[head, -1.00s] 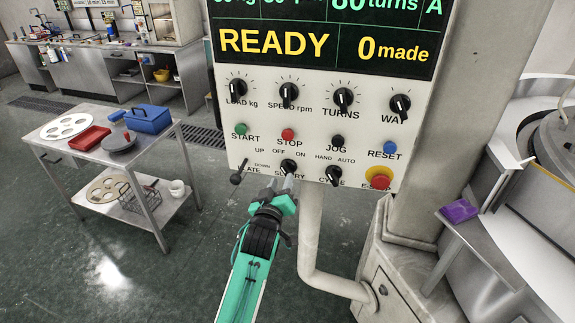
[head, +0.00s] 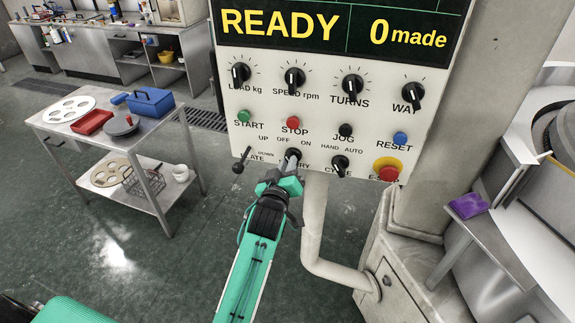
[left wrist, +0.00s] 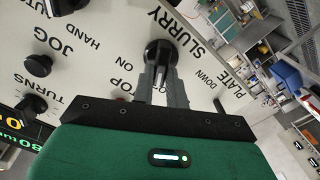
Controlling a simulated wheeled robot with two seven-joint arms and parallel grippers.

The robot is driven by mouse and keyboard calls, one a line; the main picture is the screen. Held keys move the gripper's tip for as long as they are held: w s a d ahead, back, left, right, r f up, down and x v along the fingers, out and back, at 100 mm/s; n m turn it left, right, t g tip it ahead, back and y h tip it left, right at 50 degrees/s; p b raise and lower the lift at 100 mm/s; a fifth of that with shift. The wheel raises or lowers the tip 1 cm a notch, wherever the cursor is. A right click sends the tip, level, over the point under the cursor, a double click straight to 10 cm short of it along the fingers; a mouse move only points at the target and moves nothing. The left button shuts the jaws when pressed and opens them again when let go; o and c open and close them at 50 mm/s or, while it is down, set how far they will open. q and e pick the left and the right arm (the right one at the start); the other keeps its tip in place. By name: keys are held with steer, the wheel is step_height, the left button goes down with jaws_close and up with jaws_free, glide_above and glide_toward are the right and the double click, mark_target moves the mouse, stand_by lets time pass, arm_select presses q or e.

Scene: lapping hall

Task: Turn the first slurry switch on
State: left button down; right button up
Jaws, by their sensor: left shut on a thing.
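The slurry switch (head: 293,154) is a black rotary knob low on the white control panel, between its OFF and ON marks. In the left wrist view the switch (left wrist: 159,50) has a round black base, with the SLURRY label beside it. My left gripper (head: 291,164) reaches up to it from below. In the left wrist view my left gripper (left wrist: 161,80) has its two grey fingers on either side of the knob's grip, shut on it. The fingers partly cover the knob, so its exact pointing is hard to tell. My right gripper is not in view.
The plate lever (head: 241,160) is close on the left, and the cycle knob (head: 340,164) on the right. The stop button (head: 293,122) is just above, the red emergency stop (head: 388,172) further right. A pale pipe (head: 314,225) runs below the panel. A steel cart (head: 165,165) stands left.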

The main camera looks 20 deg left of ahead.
arm_select(q)
steer(key=m, duration=0.4)
steer(key=m+p, duration=0.1)
steer(key=m, duration=0.3)
steer(key=m+p, duration=0.1)
steer(key=m, duration=0.2)
steer(key=shift+d+r+m, duration=0.1)
steer(key=shift+d+m, duration=0.25)
steer(key=shift+m, duration=0.05)
stand_by(0.6)
steer(key=c, duration=1.4)
jaws_free()
steer(key=shift+w, duration=0.25)
steer(key=s+b, duration=0.5)
steer(key=s, duration=0.8)
steer(key=shift+s+d, duration=0.4)
steer(key=shift+d, duration=0.05)
